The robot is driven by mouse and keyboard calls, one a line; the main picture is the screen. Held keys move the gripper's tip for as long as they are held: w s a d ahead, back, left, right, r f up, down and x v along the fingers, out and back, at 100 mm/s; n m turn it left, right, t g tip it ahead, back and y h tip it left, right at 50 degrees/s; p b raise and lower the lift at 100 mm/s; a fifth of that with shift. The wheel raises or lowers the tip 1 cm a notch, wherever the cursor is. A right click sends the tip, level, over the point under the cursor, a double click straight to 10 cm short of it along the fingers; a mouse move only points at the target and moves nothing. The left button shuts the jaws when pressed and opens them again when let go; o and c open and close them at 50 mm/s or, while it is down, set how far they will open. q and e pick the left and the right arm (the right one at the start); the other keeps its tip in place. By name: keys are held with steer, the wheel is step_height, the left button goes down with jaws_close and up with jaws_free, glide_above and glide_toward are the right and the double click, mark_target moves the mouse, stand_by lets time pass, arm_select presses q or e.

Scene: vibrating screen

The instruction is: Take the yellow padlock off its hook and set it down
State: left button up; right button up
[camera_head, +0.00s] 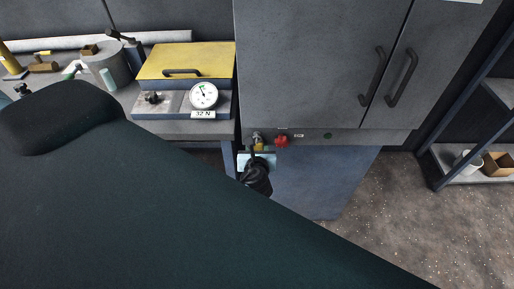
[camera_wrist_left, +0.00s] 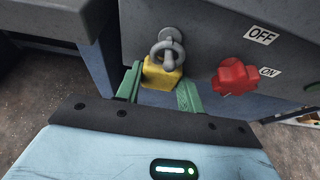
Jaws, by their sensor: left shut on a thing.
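The yellow padlock (camera_wrist_left: 161,76) hangs by its grey shackle on the round metal hook (camera_wrist_left: 170,38) of the grey cabinet's front panel. In the left wrist view its body is between the green fingertips of my left gripper (camera_wrist_left: 160,88), which is shut on it. The padlock's lower part is hidden. In the head view the padlock (camera_head: 258,147) shows small below the panel, with my left gripper (camera_head: 257,155) at it. My right gripper is not in view.
A red knob (camera_wrist_left: 235,76) with ON and OFF labels sits just right of the hook. A workbench at left holds a yellow-topped box (camera_head: 190,58) with a gauge (camera_head: 204,95). A shelf (camera_head: 475,178) stands at far right. Open speckled floor (camera_head: 400,220) lies before it.

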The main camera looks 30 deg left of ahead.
arm_select(q)
steer(key=shift+c, duration=1)
steer(key=shift+r, duration=0.55)
steer(key=shift+s+d+r, duration=0.1)
steer(key=shift+s+d, duration=0.4)
steer(key=shift+s, duration=0.3)
steer(key=shift+s+d+f, duration=0.1)
steer(key=shift+s+d, duration=0.4)
steer(key=shift+s, duration=0.25)
steer(key=shift+s+d+r, duration=0.1)
steer(key=shift+s+d, duration=0.4)
steer(key=shift+s, duration=0.3)
